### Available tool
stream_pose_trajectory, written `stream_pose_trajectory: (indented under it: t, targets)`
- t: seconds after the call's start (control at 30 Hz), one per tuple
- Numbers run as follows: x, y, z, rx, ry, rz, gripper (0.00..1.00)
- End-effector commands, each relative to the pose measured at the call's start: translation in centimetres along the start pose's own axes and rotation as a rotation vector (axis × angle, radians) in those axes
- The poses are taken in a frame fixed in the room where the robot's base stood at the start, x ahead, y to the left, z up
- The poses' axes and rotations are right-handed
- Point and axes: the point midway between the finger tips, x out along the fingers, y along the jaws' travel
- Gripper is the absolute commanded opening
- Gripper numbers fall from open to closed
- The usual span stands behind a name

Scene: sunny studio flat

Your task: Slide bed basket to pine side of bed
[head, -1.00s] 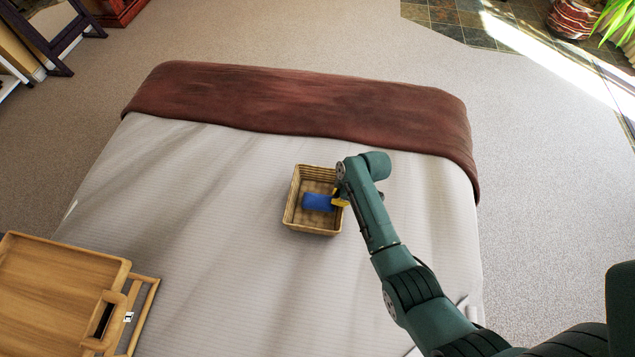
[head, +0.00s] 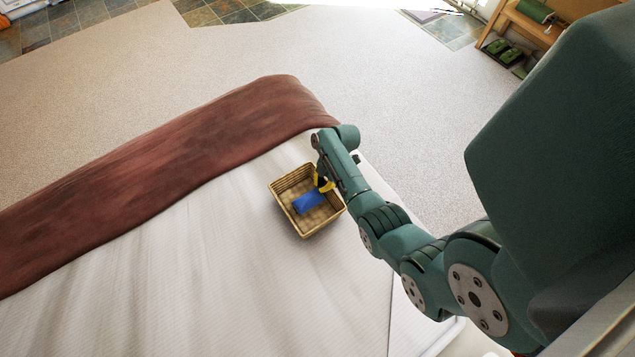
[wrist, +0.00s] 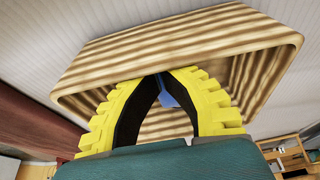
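The woven basket (head: 275,190) stands upright on the white bed (head: 200,260), near the bed's right edge and the brown blanket (head: 170,170) across its foot. A blue object (head: 309,202) lies in the basket. My gripper (head: 322,184) reaches in at the basket's right side, beside the blue object. In the wrist view its yellow fingers (wrist: 162,76) come together at the tips, with the basket (wrist: 180,48) close around them. A bit of blue shows between the fingers. I see nothing clearly gripped, though the tips are partly hidden by the basket.
Carpet (head: 430,110) lies open beyond the bed's right edge. A wooden bench (head: 530,25) with green things stands at the top right. The bed left of the basket is clear. My arm covers part of the bed's right edge.

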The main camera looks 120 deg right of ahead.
Motion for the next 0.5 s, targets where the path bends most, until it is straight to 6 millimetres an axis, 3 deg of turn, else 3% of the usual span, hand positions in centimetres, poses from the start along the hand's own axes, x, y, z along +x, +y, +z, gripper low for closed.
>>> stream_pose_trajectory:
  t: [0.37,0.5]
  targets:
    - [0.0,0.0,0.0,-0.005,-0.001,-0.003,0.00]
    - [0.2,0.0,-1.2,-0.008,0.000,-0.005,0.00]
